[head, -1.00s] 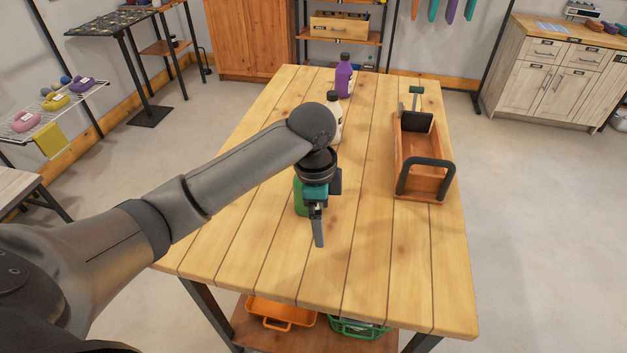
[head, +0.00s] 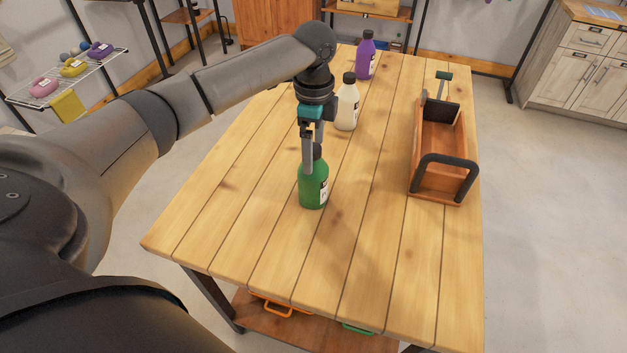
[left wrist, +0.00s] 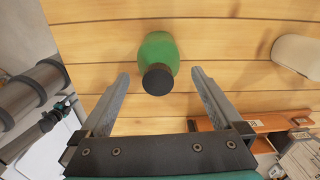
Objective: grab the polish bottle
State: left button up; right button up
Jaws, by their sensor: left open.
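A green bottle (head: 313,190) with a dark cap stands upright on the wooden table (head: 250,230). A white bottle (head: 346,108) and a purple bottle (head: 365,58) stand farther back. I cannot read which label says polish. My left gripper (head: 309,168) is open, its fingers pointing down at the green bottle's top and partly hiding its neck. In the left wrist view, the green bottle (left wrist: 160,48) lies between the spread fingers, its cap level with the tips, with gaps on both sides. The white bottle (left wrist: 297,55) is off to the right there. My right gripper is not in view.
The front of the table is clear. An orange bin (head: 270,303) sits on the shelf below.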

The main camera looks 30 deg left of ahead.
aim_at(313, 176)
pick_arm(q)
notch_tip(313, 176, down, 7)
jog(key=shift+s+b, duration=0.15)
jog(key=shift+b, duration=0.25)
jog(key=shift+c, duration=0.4)
jog(key=shift+r, duration=0.1)
grip_shut()
